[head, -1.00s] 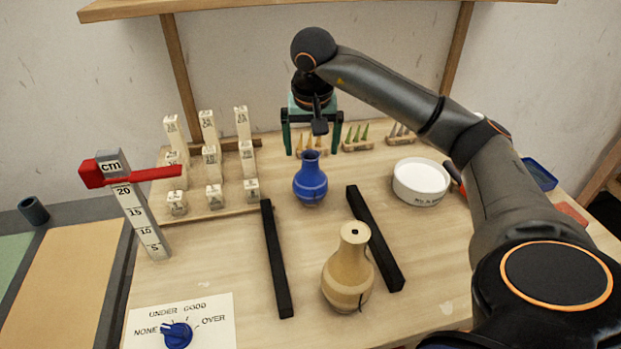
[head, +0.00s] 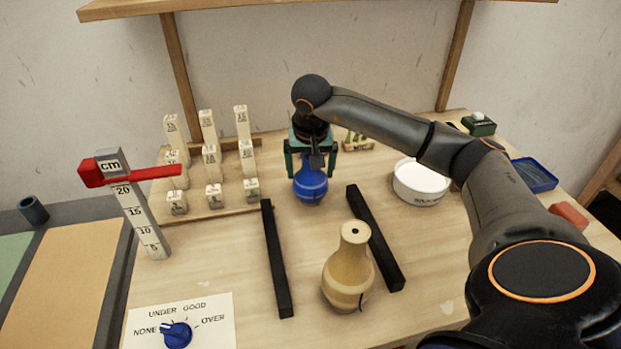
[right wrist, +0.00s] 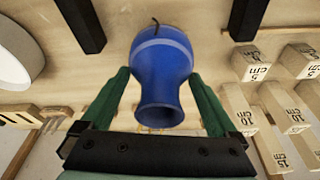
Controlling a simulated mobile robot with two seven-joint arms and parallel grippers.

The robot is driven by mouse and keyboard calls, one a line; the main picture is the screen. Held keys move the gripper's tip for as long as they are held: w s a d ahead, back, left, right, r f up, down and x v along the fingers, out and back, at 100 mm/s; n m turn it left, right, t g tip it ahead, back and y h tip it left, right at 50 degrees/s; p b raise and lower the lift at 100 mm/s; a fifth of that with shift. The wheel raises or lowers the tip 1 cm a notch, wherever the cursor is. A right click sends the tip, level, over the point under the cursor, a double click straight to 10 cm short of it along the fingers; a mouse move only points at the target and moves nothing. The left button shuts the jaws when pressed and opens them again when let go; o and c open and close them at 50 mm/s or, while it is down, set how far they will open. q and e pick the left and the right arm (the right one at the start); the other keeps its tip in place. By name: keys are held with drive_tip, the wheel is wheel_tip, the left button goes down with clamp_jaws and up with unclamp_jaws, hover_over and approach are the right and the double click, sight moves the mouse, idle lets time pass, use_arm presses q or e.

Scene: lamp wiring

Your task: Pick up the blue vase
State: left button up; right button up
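The blue vase (head: 310,188) stands upright on the table near the back middle, its neck hidden behind my right gripper in the head view. My right gripper (head: 311,172) points down over it, with its green fingers spread to either side of the vase. In the right wrist view the blue vase (right wrist: 162,70) lies between the green fingers of the right gripper (right wrist: 162,85), with a visible gap on both sides. The gripper is open and not touching the vase as far as I can see. My left gripper is not in view.
A wooden vase (head: 348,270) stands in front, between two black bars (head: 276,258) (head: 375,238). Labelled blocks on a board (head: 235,213) are to the left, a white bowl (head: 421,182) to the right. A height gauge (head: 140,220) and a dial card (head: 215,312) are at the left.

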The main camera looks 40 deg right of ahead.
drive_tip(key=shift+r, duration=0.1)
drive_tip(key=c, duration=1.3)
drive_tip(key=shift+c, duration=0.2)
